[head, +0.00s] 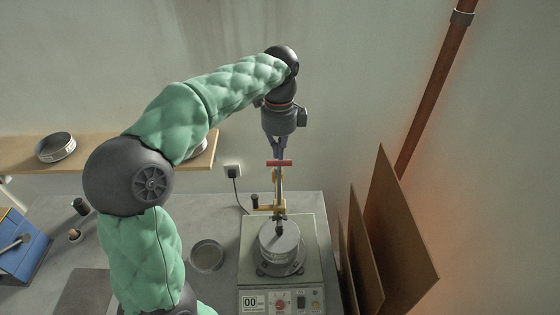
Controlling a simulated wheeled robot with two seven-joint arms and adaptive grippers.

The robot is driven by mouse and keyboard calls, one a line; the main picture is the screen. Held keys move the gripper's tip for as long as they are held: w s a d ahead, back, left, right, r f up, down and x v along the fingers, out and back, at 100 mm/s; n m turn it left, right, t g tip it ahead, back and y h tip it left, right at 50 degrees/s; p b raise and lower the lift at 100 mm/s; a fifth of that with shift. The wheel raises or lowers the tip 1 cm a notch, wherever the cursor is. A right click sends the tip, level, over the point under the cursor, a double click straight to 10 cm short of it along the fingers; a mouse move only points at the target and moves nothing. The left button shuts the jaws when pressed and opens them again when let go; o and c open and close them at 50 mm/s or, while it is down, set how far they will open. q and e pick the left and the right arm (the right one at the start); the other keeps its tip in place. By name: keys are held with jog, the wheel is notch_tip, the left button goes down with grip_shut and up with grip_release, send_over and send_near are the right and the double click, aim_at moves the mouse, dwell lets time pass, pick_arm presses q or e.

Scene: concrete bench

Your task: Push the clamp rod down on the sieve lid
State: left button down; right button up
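A round metal sieve with a light grey lid (280,237) stands on the shaker machine (250,261). Above it is an upright clamp rod (280,187) with a red crossbar handle (280,163) at its top. The rod's lower end, a dark foot, appears at the lid; I cannot tell whether it presses on it. A yellow clamp bracket (267,208) is beside the rod. My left gripper (279,153) points down just above the red handle. Its fingers look close together, but whether they grip the handle is unclear. My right gripper is not in view.
A round pan (207,255) lies on the grey bench (316,203) left of the machine. Brown boards (395,235) lean at the right. A wooden shelf (100,154) holds a sieve (56,147). A blue box (20,255) stands far left. A socket (233,171) is behind.

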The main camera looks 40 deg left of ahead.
pick_arm(q)
notch_tip(320, 180, down, 10)
jog(key=b, duration=0.6)
jog(key=shift+f+b, duration=0.15)
jog(key=shift+b, duration=0.15)
dwell(2.1)
jog(key=shift+r+p, duration=3.05)
jog(key=shift+r, duration=0.5)
